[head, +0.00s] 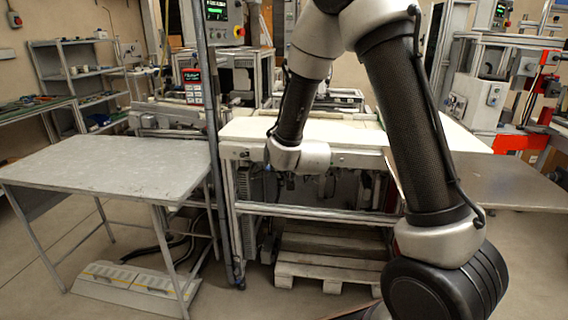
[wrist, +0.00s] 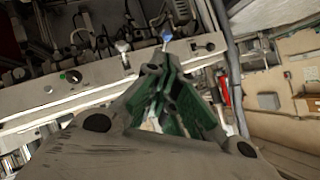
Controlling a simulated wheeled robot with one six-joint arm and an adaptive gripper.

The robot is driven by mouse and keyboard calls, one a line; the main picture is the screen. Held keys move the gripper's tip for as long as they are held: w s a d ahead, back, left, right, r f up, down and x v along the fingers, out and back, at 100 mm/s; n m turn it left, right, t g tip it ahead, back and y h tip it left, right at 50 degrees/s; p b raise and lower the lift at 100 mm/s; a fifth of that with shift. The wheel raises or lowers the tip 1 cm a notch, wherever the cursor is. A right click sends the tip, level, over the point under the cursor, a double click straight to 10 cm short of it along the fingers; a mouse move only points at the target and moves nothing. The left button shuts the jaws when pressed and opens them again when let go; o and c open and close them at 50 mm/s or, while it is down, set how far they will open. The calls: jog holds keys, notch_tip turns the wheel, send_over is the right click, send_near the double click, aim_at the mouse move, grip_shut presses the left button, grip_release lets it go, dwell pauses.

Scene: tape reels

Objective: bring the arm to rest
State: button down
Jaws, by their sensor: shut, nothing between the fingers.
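My arm reaches up from the lower right of the head view, bends at the top and comes down in front of the white worktop (head: 408,138). My gripper (wrist: 165,72) shows in the wrist view with its grey fingers and green inner parts drawn together. It is shut and empty. In the head view the wrist hangs by the front edge of the worktop, and the fingers are too small and dark there to make out. I cannot tell the gap between the gripper and the machine frame.
A bare grey table (head: 110,165) stands at left. A dark-topped table (head: 510,183) is at right. A wooden pallet (head: 330,262) lies under the workbench. A vertical post (head: 212,130) rises between the grey table and the workbench. Shelves (head: 85,75) stand at the back left.

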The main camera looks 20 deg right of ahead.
jog(key=s+a+f+n+g+y, duration=0.1)
jog(key=s+f+n+g, duration=0.25)
jog(key=s, duration=0.25)
jog(key=s+a+f+n+g, duration=0.1)
jog(key=s+f+n+g, duration=0.2)
jog(key=s, duration=0.4)
jog(key=s+d+r, duration=0.7)
jog(key=s+r, duration=0.4)
jog(key=s, duration=0.1)
jog(key=s+d+r+n+g+h, duration=0.1)
jog(key=s+d+r, duration=0.6)
jog(key=s+r, duration=0.4)
jog(key=shift+s, duration=0.4)
jog(key=shift+r+g, duration=0.1)
jog(key=shift+g, duration=0.15)
